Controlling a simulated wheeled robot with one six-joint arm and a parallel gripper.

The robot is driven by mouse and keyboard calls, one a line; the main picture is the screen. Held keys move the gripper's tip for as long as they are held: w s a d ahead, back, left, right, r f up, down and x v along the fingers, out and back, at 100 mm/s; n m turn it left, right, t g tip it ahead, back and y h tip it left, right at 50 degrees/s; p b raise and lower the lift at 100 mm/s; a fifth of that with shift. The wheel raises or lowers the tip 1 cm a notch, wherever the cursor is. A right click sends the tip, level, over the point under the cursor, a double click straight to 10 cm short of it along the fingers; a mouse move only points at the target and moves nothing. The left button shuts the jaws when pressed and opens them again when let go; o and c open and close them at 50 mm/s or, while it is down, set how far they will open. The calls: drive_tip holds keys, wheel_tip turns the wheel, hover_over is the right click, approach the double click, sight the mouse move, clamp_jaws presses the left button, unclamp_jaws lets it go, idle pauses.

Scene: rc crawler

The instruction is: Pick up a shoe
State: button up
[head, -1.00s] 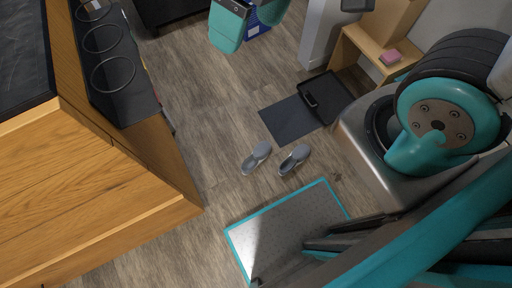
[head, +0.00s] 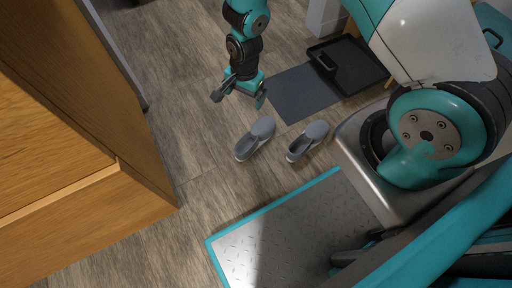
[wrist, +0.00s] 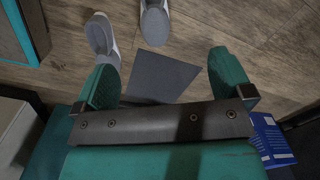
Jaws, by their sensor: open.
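Two grey slip-on shoes lie on the wood floor in the head view, a left shoe (head: 255,138) and a right shoe (head: 307,141), side by side with a gap between them. They also show near the top of the wrist view, one shoe at the top centre (wrist: 154,22) and the other further left (wrist: 101,36). My gripper (head: 240,98) is open and empty, above the floor and just beyond the left shoe. In the wrist view its two teal fingers (wrist: 165,82) are wide apart, with no shoe between them.
A dark grey mat (head: 300,92) and a black tray (head: 352,66) lie beyond the shoes. A wooden cabinet (head: 120,200) stands at the left. My metal base plate is close in front of the shoes. A blue-and-white item (wrist: 270,140) shows at the wrist view's right.

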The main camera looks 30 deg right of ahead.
drive_tip(key=m+b, duration=0.2)
drive_tip(key=b, duration=0.1)
hover_over(251, 143)
wheel_tip(251, 143, down, 11)
drive_tip(key=shift+h, duration=0.3)
drive_tip(key=f+b, duration=0.3)
drive_tip(key=f, duration=0.2)
drive_tip(key=f+b, duration=0.3)
drive_tip(key=f, duration=0.2)
drive_tip(key=shift+s+d+f+b, duration=0.15)
drive_tip(key=shift+s+f+b, duration=0.1)
drive_tip(key=shift+b, duration=0.1)
drive_tip(key=f+b, duration=0.1)
drive_tip(key=f, duration=0.1)
drive_tip(key=f+b, duration=0.4)
drive_tip(key=shift+w, duration=0.25)
drive_tip(key=shift+r, duration=0.1)
drive_tip(key=c, duration=1.1)
